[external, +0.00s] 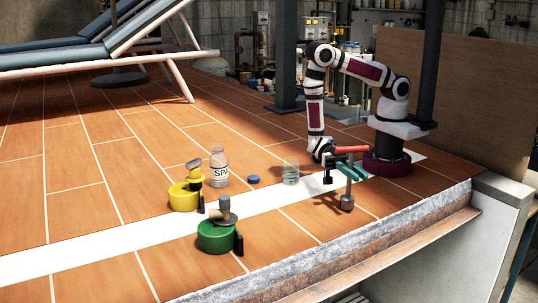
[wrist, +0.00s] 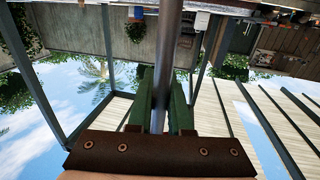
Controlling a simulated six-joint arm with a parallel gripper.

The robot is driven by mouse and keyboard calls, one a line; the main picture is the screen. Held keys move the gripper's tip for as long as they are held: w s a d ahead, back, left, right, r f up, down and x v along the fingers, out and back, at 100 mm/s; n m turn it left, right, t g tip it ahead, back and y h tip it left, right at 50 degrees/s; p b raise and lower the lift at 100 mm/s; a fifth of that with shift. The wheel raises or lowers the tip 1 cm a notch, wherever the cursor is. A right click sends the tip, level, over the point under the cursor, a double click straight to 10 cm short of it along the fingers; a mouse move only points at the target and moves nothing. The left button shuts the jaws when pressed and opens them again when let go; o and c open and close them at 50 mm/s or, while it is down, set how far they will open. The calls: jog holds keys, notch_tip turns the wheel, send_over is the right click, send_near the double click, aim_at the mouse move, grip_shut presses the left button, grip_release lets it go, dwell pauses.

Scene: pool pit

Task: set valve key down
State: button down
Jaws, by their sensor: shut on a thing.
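The valve key (external: 348,190) is upright in the external view, with a red handle on top, a grey shaft and a dark socket at its lower end. My gripper (external: 352,171) has green fingers and is shut on the shaft below the handle. The socket is low over the tiles near the pool edge; I cannot tell whether it touches them. In the wrist view the grey shaft (wrist: 168,60) runs between the green fingers of my gripper (wrist: 166,88). The key's ends are not clear there.
A clear glass (external: 290,173), a blue cap (external: 254,179) and a white-labelled bottle (external: 219,167) stand left of the key. A yellow valve (external: 183,198) and a green valve (external: 216,238) are farther left. The tiled deck ends at a rough stone edge (external: 400,228).

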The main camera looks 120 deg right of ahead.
jog(key=shift+f, duration=0.1)
jog(key=c, duration=0.8)
grip_release()
jog(key=shift+c, duration=0.2)
jog(key=s+d, duration=0.2)
jog(key=d, duration=0.9)
jog(key=shift+s+d, duration=0.2)
jog(key=shift+d, duration=0.2)
